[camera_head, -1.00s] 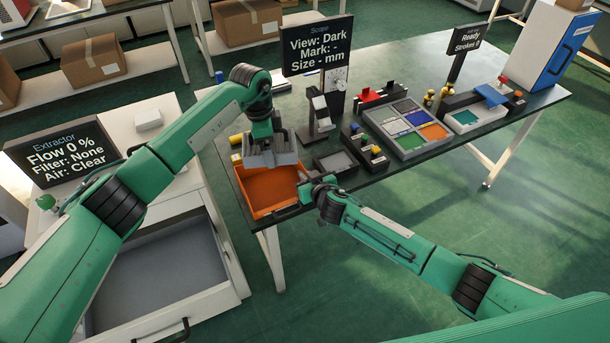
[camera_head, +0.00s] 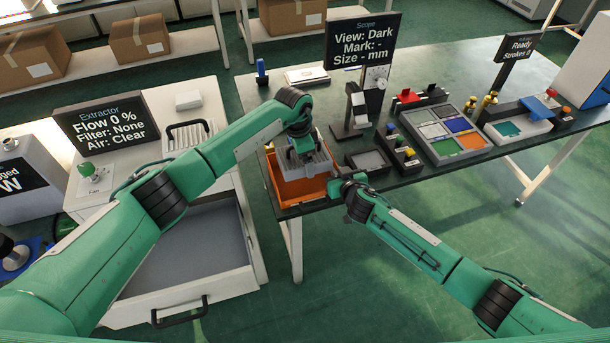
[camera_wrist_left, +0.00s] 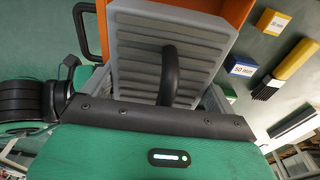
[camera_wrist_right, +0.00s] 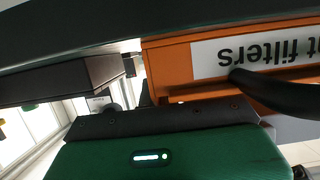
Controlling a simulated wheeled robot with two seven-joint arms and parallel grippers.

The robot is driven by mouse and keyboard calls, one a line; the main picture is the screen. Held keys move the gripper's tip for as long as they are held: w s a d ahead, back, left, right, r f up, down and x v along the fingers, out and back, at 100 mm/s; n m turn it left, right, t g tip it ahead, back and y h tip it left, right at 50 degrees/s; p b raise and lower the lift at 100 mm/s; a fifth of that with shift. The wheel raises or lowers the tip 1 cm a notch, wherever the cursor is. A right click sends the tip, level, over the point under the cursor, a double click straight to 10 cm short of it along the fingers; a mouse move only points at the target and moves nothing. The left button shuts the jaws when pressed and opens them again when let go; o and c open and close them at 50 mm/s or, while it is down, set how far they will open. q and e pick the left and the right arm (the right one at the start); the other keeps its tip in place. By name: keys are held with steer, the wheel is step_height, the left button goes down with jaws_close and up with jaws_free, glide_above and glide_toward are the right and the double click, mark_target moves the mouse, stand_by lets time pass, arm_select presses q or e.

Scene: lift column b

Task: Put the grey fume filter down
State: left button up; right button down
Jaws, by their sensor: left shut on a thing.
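The grey fume filter (camera_head: 305,168) is a ribbed grey block with a black handle. My left gripper (camera_head: 301,143) is shut on it, and the ribbed face and handle fill much of the left wrist view (camera_wrist_left: 135,62). It is over or partly inside the orange tray (camera_head: 284,203) at the table's near left edge; I cannot tell whether it touches the bottom. My right gripper (camera_head: 345,188) is at the tray's right front corner. The right wrist view shows the tray's orange front (camera_wrist_right: 172,70), its label and a black handle; that gripper's fingers are hidden.
The extractor (camera_head: 85,185) stands left of the table with an open drawer (camera_head: 195,250). A ribbed white piece with a black handle (camera_head: 188,135) is on its top. The scope (camera_head: 357,110), a small dark tray (camera_head: 368,161) and a block of coloured bins (camera_head: 440,155) lie right of the orange tray.

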mark_target(305, 180)
arm_select(q)
step_height(305, 180, down, 7)
steer(key=shift+f, duration=0.15)
steer(key=shift+f, duration=0.15)
steer(key=o, duration=0.9)
steer(key=r, duration=0.4)
steer(key=a+r, duration=0.1)
steer(key=r, duration=0.7)
steer(key=shift+s+a+r, duration=0.1)
steer(key=shift+s+a, duration=0.1)
steer(key=shift+s, duration=0.05)
arm_select(e)
steer(key=c, duration=1.6)
jaws_free()
